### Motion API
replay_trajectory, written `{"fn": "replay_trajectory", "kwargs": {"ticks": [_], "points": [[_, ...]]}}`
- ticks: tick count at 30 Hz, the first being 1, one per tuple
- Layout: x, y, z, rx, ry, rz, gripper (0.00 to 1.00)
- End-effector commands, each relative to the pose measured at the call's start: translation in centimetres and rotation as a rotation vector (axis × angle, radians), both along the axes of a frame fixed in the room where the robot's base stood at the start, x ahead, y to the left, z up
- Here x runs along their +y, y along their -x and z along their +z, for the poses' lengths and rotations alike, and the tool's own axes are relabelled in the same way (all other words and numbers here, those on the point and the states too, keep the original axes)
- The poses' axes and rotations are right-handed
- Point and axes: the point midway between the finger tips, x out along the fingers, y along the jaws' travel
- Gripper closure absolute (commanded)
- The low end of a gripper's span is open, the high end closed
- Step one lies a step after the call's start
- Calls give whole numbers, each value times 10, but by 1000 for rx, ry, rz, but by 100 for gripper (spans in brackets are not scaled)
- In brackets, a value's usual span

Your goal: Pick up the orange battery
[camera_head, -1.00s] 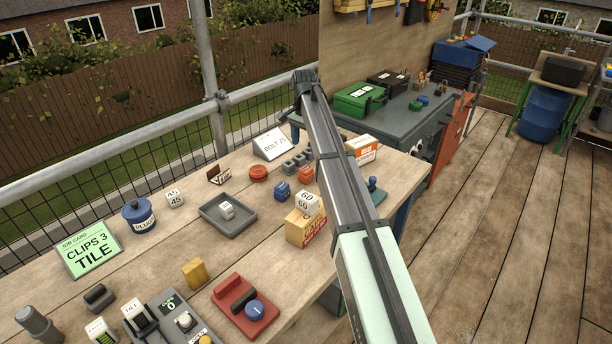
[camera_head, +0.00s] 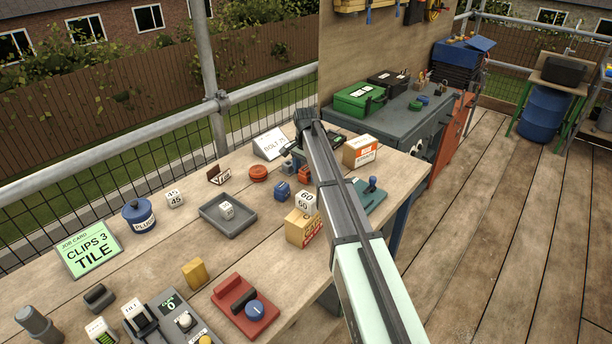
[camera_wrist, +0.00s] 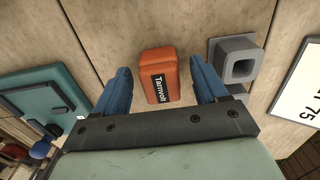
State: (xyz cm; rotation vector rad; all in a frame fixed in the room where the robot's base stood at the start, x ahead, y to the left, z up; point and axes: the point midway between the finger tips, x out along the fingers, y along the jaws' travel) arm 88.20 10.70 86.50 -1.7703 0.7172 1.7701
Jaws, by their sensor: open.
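The orange battery (camera_wrist: 160,74), a small block with a dark "Tamvolt" label, lies on the wooden bench in the wrist view. In the head view the orange battery (camera_head: 304,174) shows beside my arm, partly covered. My gripper (camera_wrist: 161,78) is open, its two blue fingers one on each side of the battery, with visible gaps. The wrist view looks down, so I cannot tell how far the fingertips are above the bench. In the head view my arm hides most of the gripper.
A grey square-holed block (camera_wrist: 238,62) stands close to the right finger. A green-teal plate (camera_wrist: 45,100) lies at left. In the head view a blue block (camera_head: 282,190), an orange round piece (camera_head: 258,173), a "60" cube (camera_head: 306,202) and the BOLT 75 card (camera_head: 270,144) are near.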

Motion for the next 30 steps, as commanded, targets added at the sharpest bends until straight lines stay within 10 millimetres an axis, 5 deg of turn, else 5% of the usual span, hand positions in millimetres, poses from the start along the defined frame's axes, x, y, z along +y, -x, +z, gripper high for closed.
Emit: {"fn": "replay_trajectory", "kwargs": {"ticks": [10, 30], "points": [[0, 0, -12, 0, 0, 0, 28], [0, 0, -12, 0, 0, 0, 91]]}}
